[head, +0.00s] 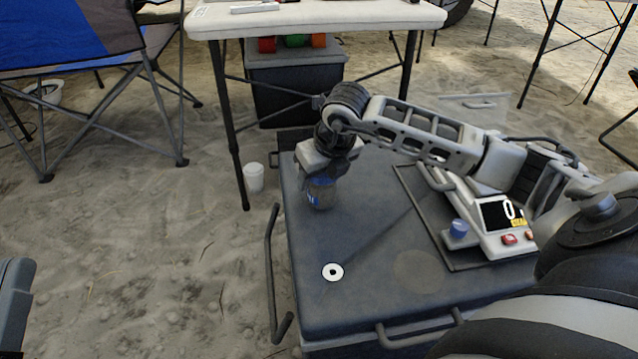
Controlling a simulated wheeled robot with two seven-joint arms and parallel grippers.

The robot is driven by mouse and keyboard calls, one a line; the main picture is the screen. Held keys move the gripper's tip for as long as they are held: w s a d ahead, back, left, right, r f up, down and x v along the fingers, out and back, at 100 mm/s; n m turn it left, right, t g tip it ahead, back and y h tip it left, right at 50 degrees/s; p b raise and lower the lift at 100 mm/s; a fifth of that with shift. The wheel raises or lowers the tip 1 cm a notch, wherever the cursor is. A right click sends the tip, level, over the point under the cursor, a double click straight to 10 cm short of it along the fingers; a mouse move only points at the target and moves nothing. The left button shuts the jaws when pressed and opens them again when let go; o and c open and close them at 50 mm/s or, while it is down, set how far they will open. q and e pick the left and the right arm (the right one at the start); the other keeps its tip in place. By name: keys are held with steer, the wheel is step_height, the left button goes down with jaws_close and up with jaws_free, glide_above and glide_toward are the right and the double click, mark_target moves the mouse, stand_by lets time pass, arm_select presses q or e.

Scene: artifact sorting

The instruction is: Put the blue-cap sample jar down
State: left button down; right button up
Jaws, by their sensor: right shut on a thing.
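My right gripper (322,172) is shut on the blue-cap sample jar (321,194), a small, upright jar with blue near its top. The jar is at the far left part of the dark case top (350,245). Its base is at or just above the surface; I cannot tell whether it touches. The gripper covers the upper part of the jar. Only a grey piece of my left arm shows at the left edge; its gripper is out of view.
A white washer-like disc (333,272) lies on the case top. A scale (490,222) reading 0 stands at right, with a small blue cylinder (459,228) beside its display. A white cup (254,177) stands on the sand, near a white table (330,14).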

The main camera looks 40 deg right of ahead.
steer(key=shift+f, duration=0.3)
arm_select(q)
steer(key=shift+r+m+t, duration=0.3)
steer(key=shift+r+m, duration=0.1)
steer(key=shift+s+h, duration=0.1)
steer(key=shift+h, duration=0.3)
arm_select(e)
steer(key=shift+f, duration=0.1)
steer(key=o, duration=1.2)
arm_select(q)
steer(key=shift+r, duration=0.15)
